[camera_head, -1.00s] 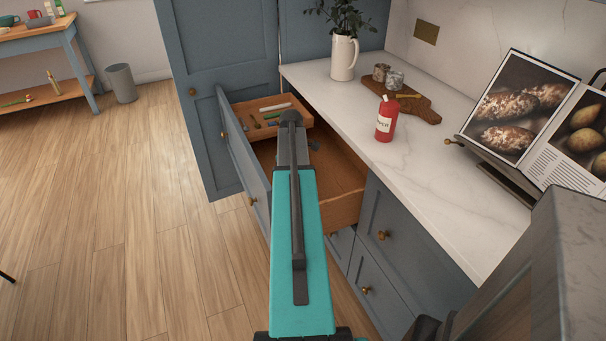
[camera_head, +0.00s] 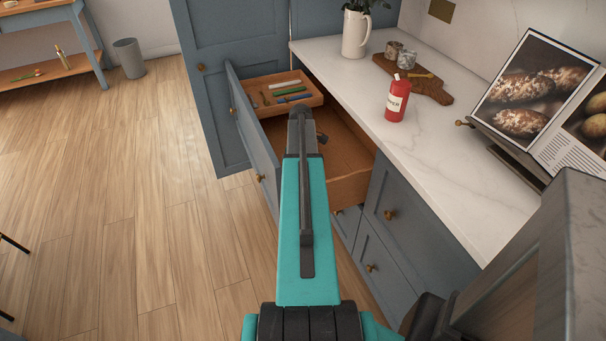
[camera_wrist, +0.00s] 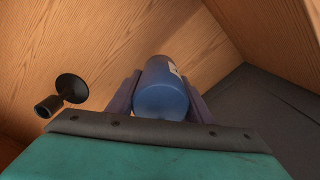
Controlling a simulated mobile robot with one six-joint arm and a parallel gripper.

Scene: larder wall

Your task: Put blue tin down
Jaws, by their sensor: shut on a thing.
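The blue tin (camera_wrist: 162,92) is held between the two fingers of my gripper (camera_wrist: 160,100) in the wrist view, with part of a pale label showing. Wooden walls (camera_wrist: 90,50) and a dark surface (camera_wrist: 270,115) surround it there, inside the open drawer. Whether the tin touches the drawer's bottom cannot be told. In the head view my arm reaches into the open wooden drawer (camera_head: 345,160) and hides the gripper and the tin.
A dark knob-like object (camera_wrist: 70,88) is left of the gripper. A wooden tray (camera_head: 312,97) with several small items sits at the drawer's back. A red bottle (camera_head: 396,102), a board (camera_head: 432,90), a jug (camera_head: 355,35) and a cookbook (camera_head: 527,88) stand on the counter.

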